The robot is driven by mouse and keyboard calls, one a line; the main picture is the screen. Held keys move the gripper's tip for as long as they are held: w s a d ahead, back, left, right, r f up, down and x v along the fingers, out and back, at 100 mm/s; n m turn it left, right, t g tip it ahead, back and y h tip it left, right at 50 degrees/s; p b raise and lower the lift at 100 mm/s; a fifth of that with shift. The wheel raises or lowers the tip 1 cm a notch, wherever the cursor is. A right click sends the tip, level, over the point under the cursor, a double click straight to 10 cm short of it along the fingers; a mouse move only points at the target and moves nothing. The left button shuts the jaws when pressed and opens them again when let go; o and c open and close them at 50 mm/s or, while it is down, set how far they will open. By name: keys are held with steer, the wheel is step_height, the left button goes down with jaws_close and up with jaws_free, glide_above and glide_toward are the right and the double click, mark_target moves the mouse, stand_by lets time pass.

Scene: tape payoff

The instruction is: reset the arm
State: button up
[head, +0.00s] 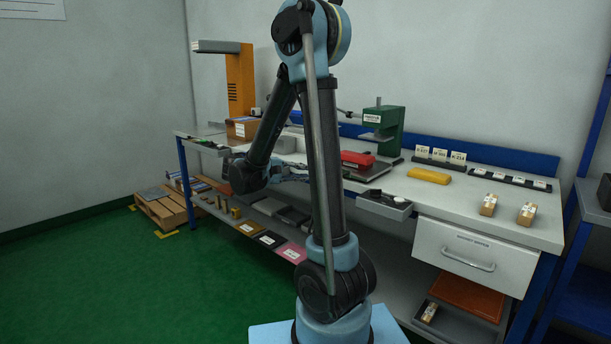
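My arm stands in the middle of the head view, with its upright links crossing the bench. Its forearm runs down to the left and ends at a dark wrist. My gripper (298,173) points right from that wrist, in front of the workbench (545,233) at about the height of its top. The gripper is partly hidden behind my upright link, so its fingers are unclear and I cannot tell whether it is open or holds anything.
On the bench are a green press (384,122), a red block (357,158), a yellow case (429,176) and an orange stand (240,85). A grey tray (385,206) juts from the front edge. A pallet (165,208) lies at left. The green floor (100,285) is clear.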

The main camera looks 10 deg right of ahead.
steer(key=s+d+f+g+y, duration=0.1)
steer(key=s+d+f+y, duration=0.25)
steer(key=s, duration=0.35)
steer(key=s+d+f+g+y, duration=0.1)
steer(key=s+d+f+y, duration=0.2)
steer(key=s, duration=0.4)
steer(key=s+a+f+m+y, duration=0.1)
steer(key=s+a+f+y, duration=0.2)
steer(key=s, duration=0.4)
steer(key=s+a+f+m+y, duration=0.2)
steer(key=s+a+f+y, duration=0.2)
steer(key=s+a+y, duration=0.1)
steer(key=shift+s+a+f+t+y, duration=0.35)
steer(key=shift+s+a, duration=0.25)
steer(key=shift+s, duration=0.4)
steer(key=shift+a, duration=0.1)
